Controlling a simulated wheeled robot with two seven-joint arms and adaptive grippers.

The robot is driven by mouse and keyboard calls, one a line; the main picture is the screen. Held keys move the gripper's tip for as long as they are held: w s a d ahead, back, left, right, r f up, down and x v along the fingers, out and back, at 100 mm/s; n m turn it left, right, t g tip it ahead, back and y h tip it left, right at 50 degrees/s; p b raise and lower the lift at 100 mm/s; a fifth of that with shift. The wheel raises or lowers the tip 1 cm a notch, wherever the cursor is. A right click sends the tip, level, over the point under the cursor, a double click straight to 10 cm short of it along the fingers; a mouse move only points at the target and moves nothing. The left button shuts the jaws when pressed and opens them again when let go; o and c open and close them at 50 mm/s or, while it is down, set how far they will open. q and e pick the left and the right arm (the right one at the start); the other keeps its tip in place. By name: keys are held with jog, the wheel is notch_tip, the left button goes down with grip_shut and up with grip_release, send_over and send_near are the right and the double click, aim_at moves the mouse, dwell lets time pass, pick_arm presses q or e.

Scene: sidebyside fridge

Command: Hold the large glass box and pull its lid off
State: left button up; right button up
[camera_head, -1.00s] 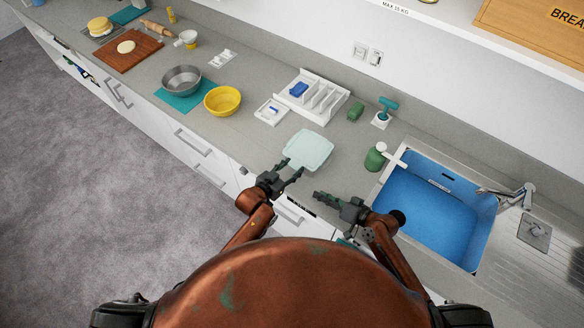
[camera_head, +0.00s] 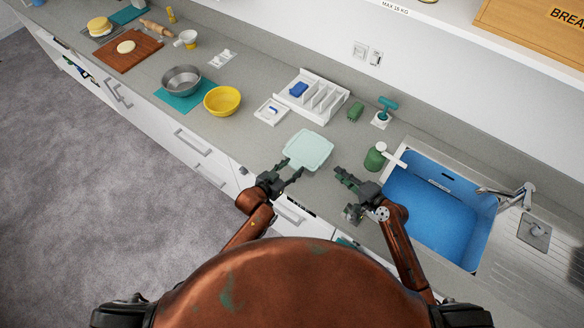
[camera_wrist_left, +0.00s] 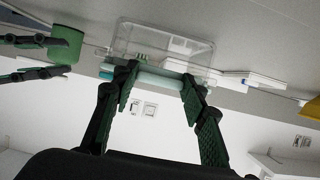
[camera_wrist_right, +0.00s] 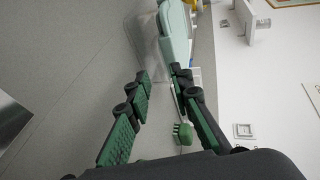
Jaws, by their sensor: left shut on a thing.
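The large glass box (camera_wrist_left: 150,42) stands on the counter with a pale green lid (camera_head: 308,150) on top. Its clear walls show in both wrist views, and the lid also shows in the right wrist view (camera_wrist_right: 175,35). My left gripper (camera_head: 287,174) is at the box's near left end. My right gripper (camera_head: 341,175) is open and empty, right of the box. Its fingers (camera_wrist_right: 160,82) point towards the lid's side, with a small gap visible in the head view.
A yellow bowl (camera_head: 223,100) is further left.

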jog(key=shift+x, duration=3)
jog(key=shift+c, duration=0.5)
grip_shut()
jog(key=shift+o, duration=0.5)
grip_release()
